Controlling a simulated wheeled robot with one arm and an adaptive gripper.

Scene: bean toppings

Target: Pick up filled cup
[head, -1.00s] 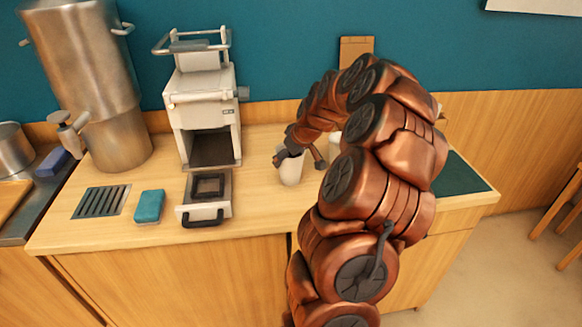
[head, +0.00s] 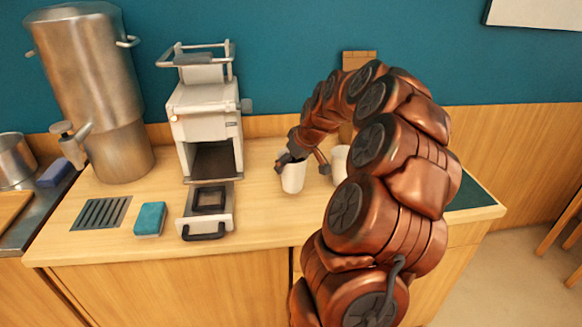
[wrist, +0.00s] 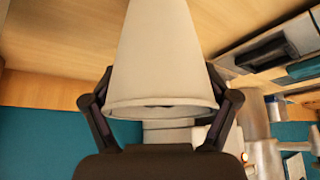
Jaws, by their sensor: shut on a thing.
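A white cup (head: 293,179) stands upright on the wooden counter, right of the white machine. My gripper (head: 289,158) is shut on this cup near its rim. In the wrist view the pale cup (wrist: 162,60) fills the middle, between the two dark fingers of my gripper (wrist: 160,110). The inside of the cup is mostly hidden, so its contents cannot be told. I cannot tell whether its base touches the counter.
A second white cup (head: 340,163) stands just right, partly behind my arm. The white machine (head: 207,125) with its pulled-out drawer (head: 207,212) is to the left. A blue sponge (head: 150,219), a drain grille (head: 102,212) and a steel urn (head: 90,85) are farther left. The counter front is clear.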

